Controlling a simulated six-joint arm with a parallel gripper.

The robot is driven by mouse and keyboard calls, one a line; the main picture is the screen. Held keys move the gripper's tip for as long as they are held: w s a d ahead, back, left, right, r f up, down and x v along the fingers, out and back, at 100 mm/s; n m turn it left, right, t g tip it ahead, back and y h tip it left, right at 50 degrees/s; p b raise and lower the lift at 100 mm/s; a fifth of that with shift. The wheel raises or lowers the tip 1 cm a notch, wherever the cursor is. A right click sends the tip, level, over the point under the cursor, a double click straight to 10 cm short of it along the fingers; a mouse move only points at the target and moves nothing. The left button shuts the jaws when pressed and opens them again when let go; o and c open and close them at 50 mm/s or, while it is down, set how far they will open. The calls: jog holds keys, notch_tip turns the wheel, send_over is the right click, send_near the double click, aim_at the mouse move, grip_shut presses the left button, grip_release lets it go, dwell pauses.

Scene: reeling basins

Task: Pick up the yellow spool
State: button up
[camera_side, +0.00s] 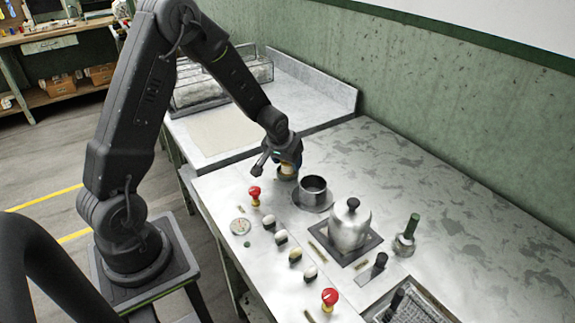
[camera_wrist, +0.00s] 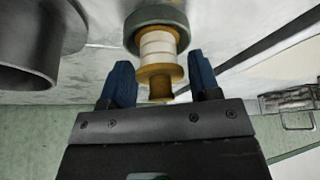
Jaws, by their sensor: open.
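The yellow spool (camera_wrist: 160,45) has ochre flanges and a pale white winding. In the wrist view it stands on a round grey-green base (camera_wrist: 150,17). A short ochre stub points toward my gripper. My gripper (camera_wrist: 162,84) is open, with one blue finger on each side of the spool's near end and gaps visible on both sides. In the side view the spool (camera_side: 287,170) shows only as a small yellowish patch under my gripper (camera_side: 281,160), which hides most of it. Whether the fingers touch the spool cannot be told there.
A dark metal cup (camera_side: 313,190) stands close to the right of the spool; it also fills the left of the wrist view (camera_wrist: 28,45). The back right counter is clear.

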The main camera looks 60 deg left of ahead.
jog(key=shift+w+a+f, duration=0.1)
jog(key=shift+w+f, duration=0.05)
jog(key=shift+f, duration=0.15)
jog(key=shift+c, duration=0.2)
jog(key=c, duration=0.6)
jog(key=shift+r, duration=0.1)
